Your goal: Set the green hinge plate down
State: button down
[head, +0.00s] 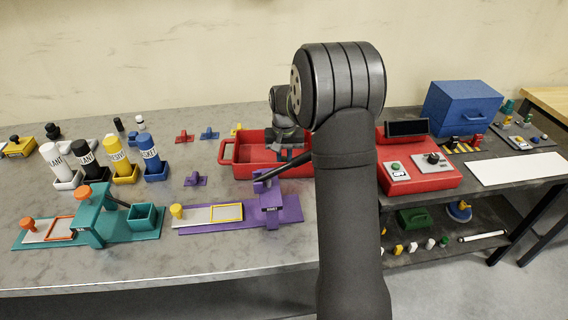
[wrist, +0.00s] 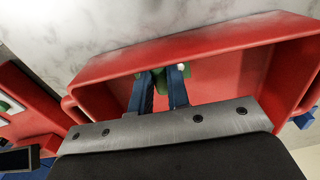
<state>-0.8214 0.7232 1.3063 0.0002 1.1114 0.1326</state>
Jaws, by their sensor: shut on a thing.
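My gripper (wrist: 162,76) shows in the wrist view as two blue fingers reaching down into the red tray (wrist: 120,64). It is shut on the green hinge plate (wrist: 198,72), of which only a small green part shows beside and between the fingertips. I cannot tell whether the plate touches the tray floor. In the head view the gripper (head: 285,153) is over the red tray (head: 227,155), and my arm hides the tray's right part. The green plate cannot be made out there.
Red, blue and purple hinge plates (head: 184,136) lie left of the tray. A purple fixture (head: 285,211) and a teal fixture (head: 146,220) stand in front. Several bottles (head: 118,160) stand at the left. A red control box (head: 432,175) is right of my arm.

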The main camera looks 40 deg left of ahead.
aim_at(284, 161)
jog(key=shift+f, duration=1)
jog(key=c, duration=1.4)
grip_release()
jog(key=shift+f, duration=0.15)
notch_tip(284, 161, up, 12)
jog(key=shift+r, duration=0.15)
jog(key=shift+f, duration=4.1)
jog(key=shift+f, duration=0.1)
